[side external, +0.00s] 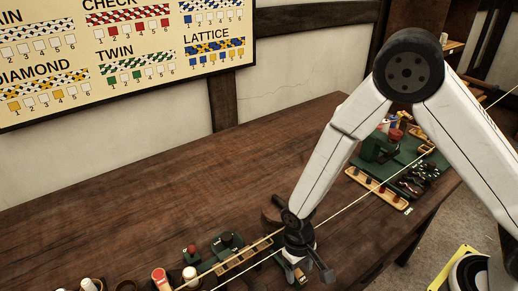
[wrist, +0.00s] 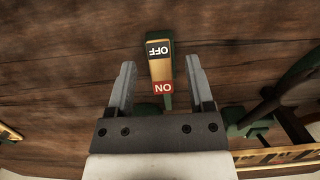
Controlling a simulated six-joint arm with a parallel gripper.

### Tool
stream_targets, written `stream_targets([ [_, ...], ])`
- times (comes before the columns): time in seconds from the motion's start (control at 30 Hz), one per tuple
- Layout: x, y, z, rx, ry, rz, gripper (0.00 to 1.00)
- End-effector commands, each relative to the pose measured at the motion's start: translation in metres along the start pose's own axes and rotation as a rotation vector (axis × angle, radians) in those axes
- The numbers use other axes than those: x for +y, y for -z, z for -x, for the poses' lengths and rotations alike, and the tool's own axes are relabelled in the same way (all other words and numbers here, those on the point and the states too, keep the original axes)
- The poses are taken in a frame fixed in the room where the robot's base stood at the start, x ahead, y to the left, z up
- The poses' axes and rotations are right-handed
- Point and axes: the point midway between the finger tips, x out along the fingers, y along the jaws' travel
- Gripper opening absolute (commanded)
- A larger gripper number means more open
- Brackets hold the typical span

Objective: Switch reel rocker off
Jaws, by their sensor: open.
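The reel rocker (wrist: 160,70) lies on the table in the wrist view, a narrow brass-coloured plate on a green base. Its black OFF label is at the far end and its red ON label at the end nearer my gripper's body; both read upside down. I cannot tell which end is pressed down. My gripper (wrist: 160,66) is open and empty, with one finger to each side of the rocker in the picture; contact or height above it is unclear. In the side external view my gripper (side external: 306,267) points down low over the table's front part and mostly hides the rocker.
A long wooden rack (side external: 243,257) and a pale rope run beside my gripper. A red-knobbed green device (side external: 192,253) and several spools stand to the left. A green tray (side external: 408,160) with fittings lies at the back right. The table's middle (side external: 180,195) is clear.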

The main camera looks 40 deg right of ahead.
Motion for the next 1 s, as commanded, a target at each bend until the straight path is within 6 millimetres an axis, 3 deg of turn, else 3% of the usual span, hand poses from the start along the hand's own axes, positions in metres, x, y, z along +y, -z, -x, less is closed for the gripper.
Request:
stream_targets([
  [0.27, 0.0, 0.001, 0.012, 0.002, 0.001, 0.0, 0.68],
  [0.73, 0.0, 0.001, 0.062, 0.003, 0.001, 0.0, 0.68],
  [1.0, 0.0, 0.0, 0.077, 0.0, 0.0, -0.001, 0.68],
])
